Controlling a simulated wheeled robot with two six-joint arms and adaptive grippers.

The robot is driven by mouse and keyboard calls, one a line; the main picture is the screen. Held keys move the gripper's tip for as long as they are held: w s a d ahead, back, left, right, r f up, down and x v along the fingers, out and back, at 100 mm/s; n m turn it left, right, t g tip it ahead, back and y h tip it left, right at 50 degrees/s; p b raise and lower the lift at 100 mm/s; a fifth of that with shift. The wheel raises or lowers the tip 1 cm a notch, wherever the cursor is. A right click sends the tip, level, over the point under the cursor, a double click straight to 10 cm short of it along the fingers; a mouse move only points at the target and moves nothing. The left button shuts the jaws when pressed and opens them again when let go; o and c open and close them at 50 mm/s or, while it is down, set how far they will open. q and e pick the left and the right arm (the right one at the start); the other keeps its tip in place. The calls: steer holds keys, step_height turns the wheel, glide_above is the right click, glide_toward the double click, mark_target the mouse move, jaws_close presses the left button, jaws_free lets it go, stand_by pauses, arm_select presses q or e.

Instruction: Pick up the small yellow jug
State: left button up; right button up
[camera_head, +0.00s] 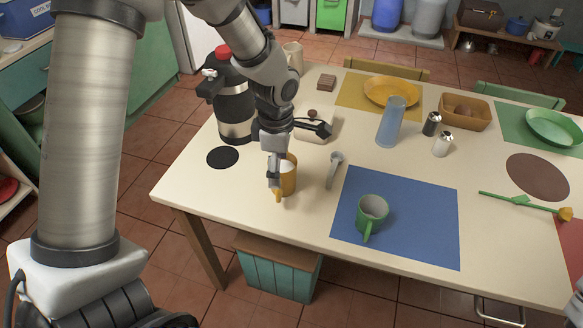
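The small yellow jug (289,178) stands on the cream table near its front left part, with a pale inside showing at the top. Its yellow handle (278,196) points toward the front. My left gripper (274,180) points down at the jug's left side, overlapping its rim and the handle's top. The fingers look close to or touching the jug, but they are too small to tell whether they are closed on it. Part of the jug is hidden behind the gripper.
A black and steel flask (235,112) stands behind left. A grey spoon-like utensil (334,170) lies right of the jug. A green mug (372,213) stands on a blue mat (420,215). A blue cup (391,122) and two shakers stand farther back. The table's front edge is close.

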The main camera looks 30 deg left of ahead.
arm_select(q)
steer(key=shift+s+f, duration=0.3)
steer(key=shift+f, duration=0.2)
steer(key=shift+s+f, duration=0.25)
steer(key=shift+f, duration=0.25)
steer(key=f, duration=0.4)
steer(key=shift+w+d+f, duration=0.15)
steer(key=shift+w+f, duration=0.05)
steer(key=shift+w, duration=0.2)
steer(key=shift+s, duration=0.1)
steer(key=shift+s+r, duration=0.1)
steer(key=c, duration=0.4)
jaws_close()
arm_select(e)
steer(key=shift+s+r, duration=0.2)
steer(key=shift+s, duration=0.1)
arm_select(q)
steer(key=shift+r, duration=0.1)
arm_select(e)
steer(key=shift+r, duration=0.1)
